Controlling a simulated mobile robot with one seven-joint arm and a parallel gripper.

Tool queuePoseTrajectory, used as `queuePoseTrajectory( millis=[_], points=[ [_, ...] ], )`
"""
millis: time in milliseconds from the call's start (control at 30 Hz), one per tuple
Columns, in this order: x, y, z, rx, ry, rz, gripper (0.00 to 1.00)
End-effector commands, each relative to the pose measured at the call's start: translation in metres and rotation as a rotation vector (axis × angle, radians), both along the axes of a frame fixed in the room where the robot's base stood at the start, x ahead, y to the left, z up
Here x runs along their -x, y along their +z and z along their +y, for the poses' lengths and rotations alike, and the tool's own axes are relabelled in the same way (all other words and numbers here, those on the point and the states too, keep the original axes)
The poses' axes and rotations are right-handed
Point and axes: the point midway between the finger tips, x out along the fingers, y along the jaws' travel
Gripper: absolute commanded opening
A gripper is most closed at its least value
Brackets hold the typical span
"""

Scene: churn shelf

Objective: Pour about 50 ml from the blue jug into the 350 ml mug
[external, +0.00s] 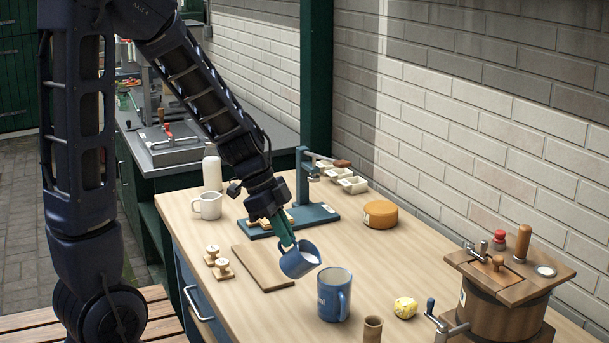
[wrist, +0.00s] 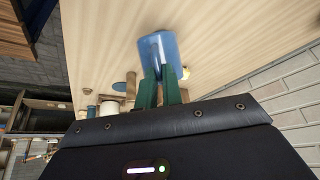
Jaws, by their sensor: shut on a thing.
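My gripper (external: 287,236) has green fingers and is shut on the blue jug (external: 292,263) above the table. The jug is tilted, its mouth towards the lower right, and white liquid shows inside it. In the wrist view the jug (wrist: 158,46) is at the tips of the green fingers (wrist: 160,84). A larger blue mug (external: 329,305) with pale lettering stands upright on the table, just lower right of the jug. I see no stream between them. The level inside the mug cannot be made out.
A wooden board (external: 254,268) lies left of the jug. A small brown cup (external: 372,329), a yellow lump (external: 405,307) and a wooden churn (external: 500,308) are on the right. A blue press stand (external: 304,190), white mug (external: 207,206) and orange cheese (external: 381,214) stand farther back.

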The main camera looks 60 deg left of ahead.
Motion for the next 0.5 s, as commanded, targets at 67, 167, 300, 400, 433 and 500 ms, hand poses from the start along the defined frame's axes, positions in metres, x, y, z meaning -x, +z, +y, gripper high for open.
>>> queuePoseTrajectory(
  millis=[67, 167, 300, 400, 433, 500],
  points=[
    [-0.0022, 0.0023, -0.0013, -0.016, -0.001, 0.009, 0.0],
    [-0.0038, 0.0046, -0.0037, -0.038, -0.003, 0.031, 0.0],
    [-0.0064, 0.0078, -0.0063, -0.067, -0.001, 0.057, 0.0],
    [-0.0083, 0.0103, -0.0084, -0.09, -0.003, 0.081, 0.0],
    [-0.0084, 0.0105, -0.0085, -0.094, -0.002, 0.085, 0.0],
    [-0.0083, 0.0107, -0.0084, -0.098, -0.001, 0.09, 0.0]
  ],
)
